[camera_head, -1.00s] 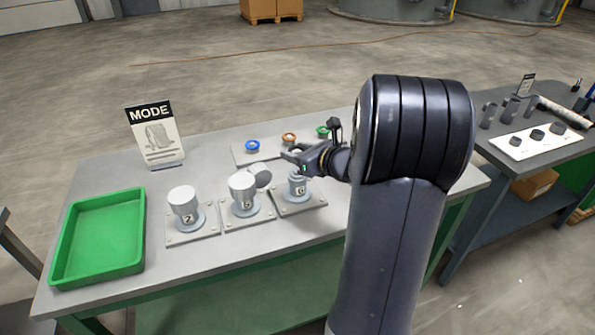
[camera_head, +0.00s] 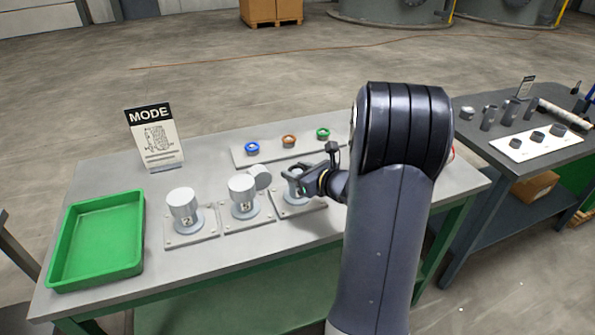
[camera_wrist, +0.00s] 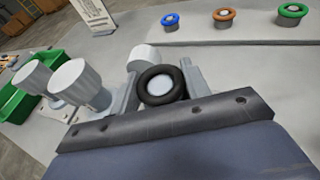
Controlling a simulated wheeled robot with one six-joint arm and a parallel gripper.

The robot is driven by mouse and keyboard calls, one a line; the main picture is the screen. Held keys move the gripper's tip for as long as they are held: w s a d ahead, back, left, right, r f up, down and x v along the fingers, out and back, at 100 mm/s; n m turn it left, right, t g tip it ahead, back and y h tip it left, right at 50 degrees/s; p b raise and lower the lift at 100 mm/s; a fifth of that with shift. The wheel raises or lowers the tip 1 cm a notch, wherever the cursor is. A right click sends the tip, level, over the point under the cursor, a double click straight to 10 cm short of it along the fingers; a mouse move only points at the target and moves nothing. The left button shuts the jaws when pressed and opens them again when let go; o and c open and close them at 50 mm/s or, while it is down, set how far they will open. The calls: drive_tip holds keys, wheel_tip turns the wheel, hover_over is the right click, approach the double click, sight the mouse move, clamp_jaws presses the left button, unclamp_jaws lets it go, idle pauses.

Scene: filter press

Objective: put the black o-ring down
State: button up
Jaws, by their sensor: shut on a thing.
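The black o-ring (camera_wrist: 160,85) is between the two fingers of my gripper (camera_wrist: 160,78) in the wrist view, and the fingers are shut on it. A pale round surface shows through its hole; I cannot tell whether the ring touches it. In the head view my gripper (camera_head: 292,180) is over the right-hand grey housing (camera_head: 298,199), whose upper part it mostly hides. The o-ring cannot be made out in the head view.
Two capped housings, left (camera_head: 185,210) and middle (camera_head: 243,197), stand beside it, with a loose grey cylinder (camera_head: 262,177) behind. A strip (camera_head: 270,153) holds blue (camera_head: 252,148), orange (camera_head: 289,141) and green (camera_head: 323,133) rings. A green tray (camera_head: 97,238) and MODE sign (camera_head: 152,137) are left.

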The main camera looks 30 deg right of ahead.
drive_tip(key=shift+f, duration=0.2)
drive_tip(key=o, duration=0.9)
drive_tip(key=shift+o, duration=0.2)
